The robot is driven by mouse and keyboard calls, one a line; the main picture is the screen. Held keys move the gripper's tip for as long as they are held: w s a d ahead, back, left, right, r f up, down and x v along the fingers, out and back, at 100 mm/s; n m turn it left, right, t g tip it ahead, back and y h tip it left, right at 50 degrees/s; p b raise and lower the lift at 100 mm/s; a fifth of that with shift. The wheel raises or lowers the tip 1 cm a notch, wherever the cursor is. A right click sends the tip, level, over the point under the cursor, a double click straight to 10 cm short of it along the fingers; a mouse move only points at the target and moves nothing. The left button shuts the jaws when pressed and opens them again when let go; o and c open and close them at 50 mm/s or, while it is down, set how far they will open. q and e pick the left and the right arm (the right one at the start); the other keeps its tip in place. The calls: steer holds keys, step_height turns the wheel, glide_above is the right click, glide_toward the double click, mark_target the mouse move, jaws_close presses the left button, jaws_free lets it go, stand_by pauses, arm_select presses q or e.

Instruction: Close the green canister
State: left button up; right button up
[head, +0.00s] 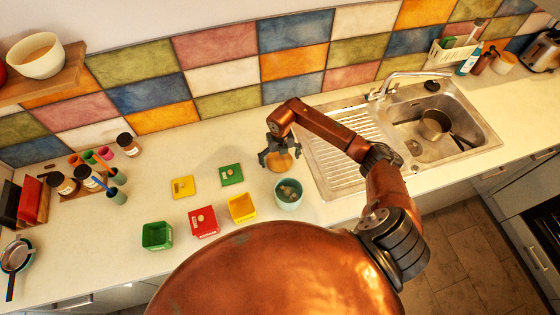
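The green canister (157,236) is a small square box at the front left of the counter, with its top open. A flat green lid (231,174) with a small pale knob lies on the counter behind the row of boxes. My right gripper (280,157) points down with its fingers spread, over or just behind a round wooden piece (281,164). I cannot tell whether it touches that piece. It is to the right of the green lid and far from the green canister. My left gripper is not in view.
A red box (203,222) with a knob on top, an open yellow box (241,208) and a teal pot (288,194) stand in front. A yellow lid (183,187) lies left of the green one. Jars (128,145) stand left; the sink (436,120) is right.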

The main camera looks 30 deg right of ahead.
steer(key=c, duration=1.1)
steer(key=shift+r, duration=0.2)
steer(key=shift+r+b, duration=0.45)
steer(key=shift+r, duration=0.2)
steer(key=s+r, duration=0.1)
steer(key=r, duration=0.1)
steer(key=s+a+r+b, duration=0.1)
steer(key=r, duration=0.1)
steer(key=s+r, duration=0.2)
steer(key=shift+a+r+b, duration=0.35)
steer(key=s+a+r+b, duration=0.1)
steer(key=s+a+r, duration=0.2)
steer(key=s, duration=0.6)
steer(key=shift+a+r+b, duration=0.4)
steer(key=shift+r, duration=0.45)
